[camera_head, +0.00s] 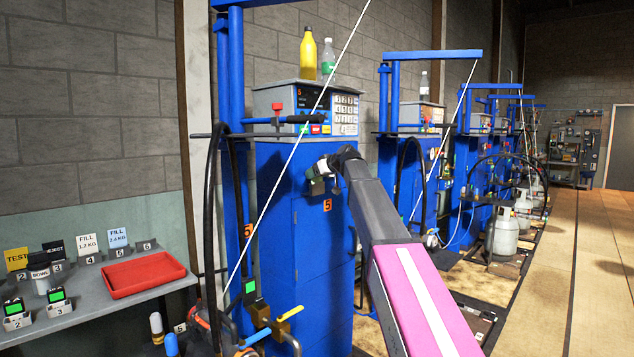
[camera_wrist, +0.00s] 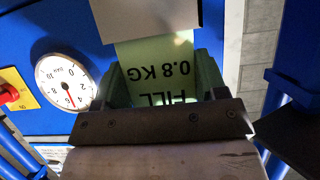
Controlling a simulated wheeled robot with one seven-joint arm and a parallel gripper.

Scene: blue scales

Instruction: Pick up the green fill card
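The green fill card (camera_wrist: 165,78) fills the middle of the wrist view. It is pale green with black print, "FILL 0.8 KG", seen upside down. My gripper (camera_wrist: 162,80) is open, with one finger on each side of the card. I cannot tell whether the fingers touch its edges. A plain grey piece covers the card's far end, and the dark bar of my gripper hides its near edge. In the head view my gripper (camera_head: 318,178) is in front of the blue cabinet (camera_head: 290,235); the card cannot be made out clearly there.
A round white gauge (camera_wrist: 66,84) and a red knob on a yellow plate (camera_wrist: 10,92) are left of my gripper. The scale head (camera_head: 305,108) with keypad stands above it. A grey shelf with a red tray (camera_head: 143,274) and several number cards is at left.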

